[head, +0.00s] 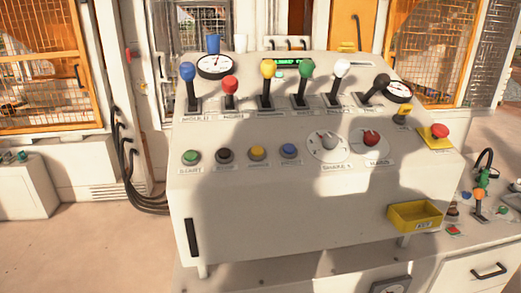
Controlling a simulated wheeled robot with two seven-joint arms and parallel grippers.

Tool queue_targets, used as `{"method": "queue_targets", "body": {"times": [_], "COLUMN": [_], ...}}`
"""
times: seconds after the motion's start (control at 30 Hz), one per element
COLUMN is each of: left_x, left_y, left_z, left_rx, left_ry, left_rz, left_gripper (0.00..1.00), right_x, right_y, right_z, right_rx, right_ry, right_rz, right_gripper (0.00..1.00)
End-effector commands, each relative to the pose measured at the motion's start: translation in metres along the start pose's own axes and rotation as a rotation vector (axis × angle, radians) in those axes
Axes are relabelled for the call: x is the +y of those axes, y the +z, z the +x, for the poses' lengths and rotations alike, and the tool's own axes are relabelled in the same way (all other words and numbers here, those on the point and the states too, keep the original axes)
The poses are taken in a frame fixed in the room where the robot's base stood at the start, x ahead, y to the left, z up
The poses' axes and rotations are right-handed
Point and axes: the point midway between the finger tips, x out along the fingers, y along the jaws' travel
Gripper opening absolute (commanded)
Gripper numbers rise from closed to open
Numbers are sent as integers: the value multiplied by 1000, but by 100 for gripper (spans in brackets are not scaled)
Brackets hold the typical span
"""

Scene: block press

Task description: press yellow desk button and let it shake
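The yellow desk button (257,153) sits in the row of round push buttons on the sloped face of the white control desk (240,210). A black button (225,156) is to its left and a blue button (289,150) to its right. A green button (191,157) is at the left end of the row. The yellow button's label below it is too small to read. Neither of my grippers shows in the head view.
Levers with coloured knobs, such as the yellow-knobbed lever (267,70), stand above the buttons. Two rotary dials, one with a red knob (371,138), are to the right. A red emergency button (439,131) and a yellow tray (415,216) are at the right edge.

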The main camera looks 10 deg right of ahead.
Motion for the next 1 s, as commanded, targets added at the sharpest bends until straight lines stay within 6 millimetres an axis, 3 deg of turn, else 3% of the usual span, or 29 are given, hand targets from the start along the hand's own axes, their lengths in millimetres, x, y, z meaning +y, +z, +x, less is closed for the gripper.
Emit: {"method": "queue_targets", "body": {"times": [0.43, 0.67, 1.0], "left_x": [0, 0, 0], "left_y": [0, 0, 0], "left_z": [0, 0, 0], "left_rx": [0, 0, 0], "left_ry": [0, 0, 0], "left_rz": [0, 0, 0], "left_gripper": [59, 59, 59], "right_x": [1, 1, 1], "right_y": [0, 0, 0], "right_z": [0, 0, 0], "right_rx": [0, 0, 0], "right_ry": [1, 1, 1], "right_rz": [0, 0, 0], "right_gripper": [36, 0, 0]}}
